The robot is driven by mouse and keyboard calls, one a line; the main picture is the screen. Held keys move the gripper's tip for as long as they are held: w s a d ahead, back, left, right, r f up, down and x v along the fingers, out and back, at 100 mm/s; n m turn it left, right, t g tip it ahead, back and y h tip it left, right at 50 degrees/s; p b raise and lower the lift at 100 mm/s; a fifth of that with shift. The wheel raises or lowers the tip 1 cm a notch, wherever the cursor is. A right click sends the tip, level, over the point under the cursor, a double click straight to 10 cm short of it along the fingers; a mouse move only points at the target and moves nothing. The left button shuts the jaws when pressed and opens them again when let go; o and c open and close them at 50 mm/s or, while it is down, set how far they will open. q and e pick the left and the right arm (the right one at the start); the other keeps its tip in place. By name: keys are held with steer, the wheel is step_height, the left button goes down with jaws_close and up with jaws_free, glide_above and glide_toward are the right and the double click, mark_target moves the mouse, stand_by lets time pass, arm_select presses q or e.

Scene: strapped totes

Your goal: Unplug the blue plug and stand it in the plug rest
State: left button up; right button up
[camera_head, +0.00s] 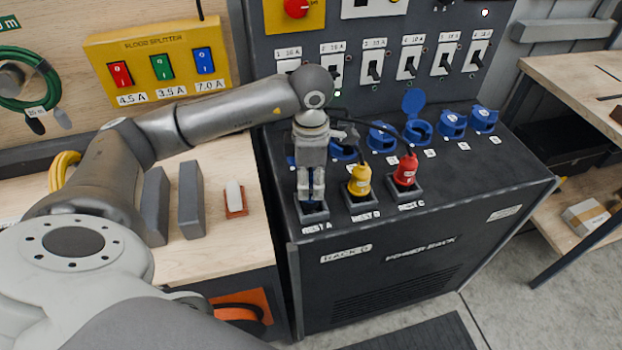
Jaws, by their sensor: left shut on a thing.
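My left gripper (311,190) points straight down at the leftmost plug rest (313,217) on the near edge of the rack top. It is shut on the blue plug (312,204), of which only a little dark blue shows between and below the fingers. The plug is at the mouth of the rest; I cannot tell whether it touches the bottom. A yellow plug (360,182) and a red plug (405,171) stand upright in the two rests to the right. My right gripper is out of view.
Blue sockets (452,124) line the back of the rack top (470,180); one has its lid (413,102) raised. Black cables run close to the gripper's right side. Switches (408,62) fill the panel behind. Grey blocks (191,200) stand on the bench at left.

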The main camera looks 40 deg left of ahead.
arm_select(q)
steer(key=shift+f+b, duration=0.35)
steer(key=shift+f, duration=0.1)
steer(key=o, duration=1.2)
step_height(320, 180, up, 12)
